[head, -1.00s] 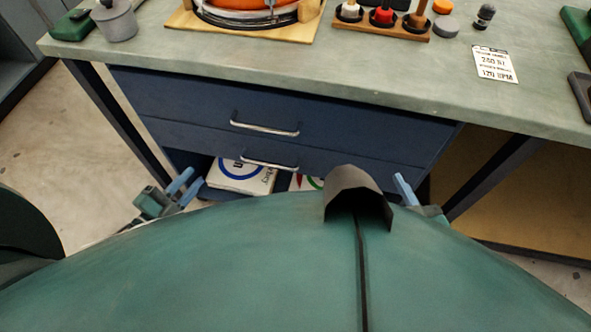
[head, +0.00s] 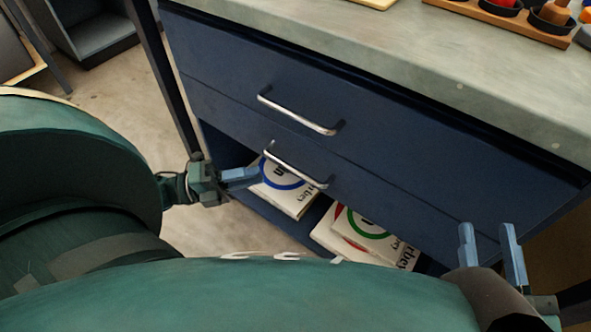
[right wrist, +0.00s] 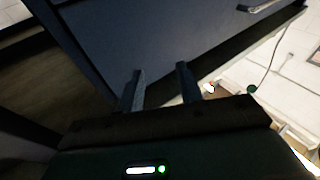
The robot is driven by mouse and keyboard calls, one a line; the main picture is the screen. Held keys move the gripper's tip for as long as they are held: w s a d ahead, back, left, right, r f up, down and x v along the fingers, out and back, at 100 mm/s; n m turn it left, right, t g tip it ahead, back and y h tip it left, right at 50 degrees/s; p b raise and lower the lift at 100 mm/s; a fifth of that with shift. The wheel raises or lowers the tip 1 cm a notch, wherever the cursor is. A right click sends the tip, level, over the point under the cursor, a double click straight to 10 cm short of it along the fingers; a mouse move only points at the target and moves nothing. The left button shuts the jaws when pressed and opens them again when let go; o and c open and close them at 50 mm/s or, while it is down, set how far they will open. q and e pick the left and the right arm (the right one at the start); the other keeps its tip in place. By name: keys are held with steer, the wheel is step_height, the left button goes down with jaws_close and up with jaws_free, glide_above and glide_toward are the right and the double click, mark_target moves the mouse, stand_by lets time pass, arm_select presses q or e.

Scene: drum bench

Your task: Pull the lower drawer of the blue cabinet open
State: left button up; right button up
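The blue cabinet (head: 400,130) hangs under the bench top. Its upper drawer has a silver handle (head: 298,112). The lower drawer (head: 385,195) has its own silver handle (head: 294,167). Both drawer fronts look flush, so the drawers look closed. My left gripper (head: 240,175) is just left of and slightly below the lower handle, apart from it; its fingers overlap in view, so its opening is unclear. My right gripper (head: 490,240) is open and empty near the cabinet's lower right corner. In the right wrist view its two fingers (right wrist: 160,88) stand apart before a dark blue panel.
Below the drawers, an open shelf holds white boxes, one with a blue ring (head: 290,192) and one with a green ring (head: 362,228). A dark bench leg (head: 168,80) stands left of the cabinet. The bench top (head: 450,70) overhangs above. Floor is clear at left.

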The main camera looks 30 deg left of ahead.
arm_select(q)
steer(key=b+x, duration=0.1)
steer(key=x, duration=0.8)
steer(key=shift+w+d+r+b, duration=0.1)
steer(key=shift+b, duration=0.2)
steer(key=shift+c, duration=0.4)
jaws_close()
